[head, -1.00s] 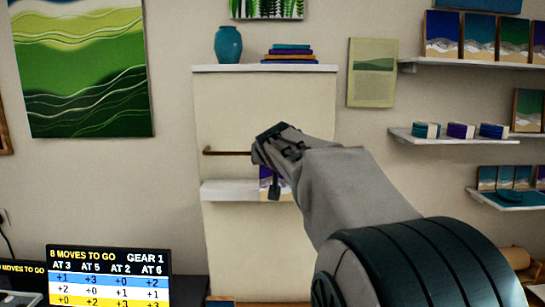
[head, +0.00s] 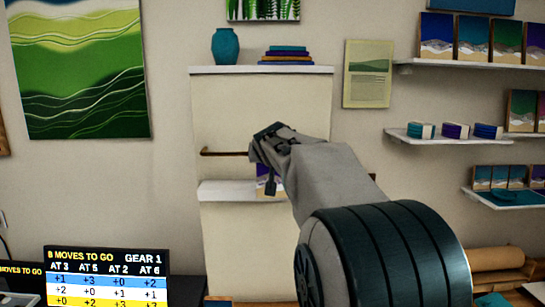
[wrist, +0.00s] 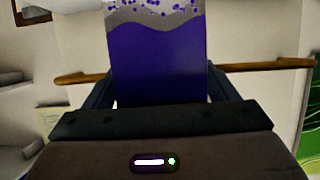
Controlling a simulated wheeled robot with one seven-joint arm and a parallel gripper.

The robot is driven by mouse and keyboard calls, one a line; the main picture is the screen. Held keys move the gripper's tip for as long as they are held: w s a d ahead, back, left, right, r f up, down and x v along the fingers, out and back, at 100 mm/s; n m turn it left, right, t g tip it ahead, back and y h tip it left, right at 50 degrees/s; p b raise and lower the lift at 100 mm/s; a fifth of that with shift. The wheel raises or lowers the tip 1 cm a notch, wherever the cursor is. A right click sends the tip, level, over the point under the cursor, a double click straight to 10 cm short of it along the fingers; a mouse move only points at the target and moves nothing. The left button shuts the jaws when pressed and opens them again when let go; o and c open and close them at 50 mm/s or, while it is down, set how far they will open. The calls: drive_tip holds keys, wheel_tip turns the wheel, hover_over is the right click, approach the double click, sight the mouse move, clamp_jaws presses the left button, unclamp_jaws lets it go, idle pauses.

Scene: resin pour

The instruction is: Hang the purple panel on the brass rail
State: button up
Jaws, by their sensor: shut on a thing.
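The purple panel (wrist: 160,65) fills the middle of the wrist view, purple with a grey and speckled band at its upper picture edge. My gripper (wrist: 160,98) is shut on it. In the head view my gripper (head: 270,138) is in front of the cream back panel, and only a slice of the purple panel (head: 262,180) shows below it. The brass rail (head: 222,153) runs level, its right part hidden by my gripper. In the wrist view the rail (wrist: 265,65) passes behind the panel, showing on both sides. Whether they touch I cannot tell.
A white ledge (head: 225,191) sits just below the rail. A top shelf (head: 225,70) above holds a teal vase (head: 226,46) and stacked books (head: 287,55). Wall shelves (head: 440,138) with small panels and blocks stand at right. A scoreboard screen (head: 107,275) is at lower left.

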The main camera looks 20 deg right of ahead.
drive_tip(key=shift+w+f+b, duration=0.1)
drive_tip(key=shift+f+b, duration=0.15)
drive_tip(key=shift+b, duration=0.1)
idle(0.3)
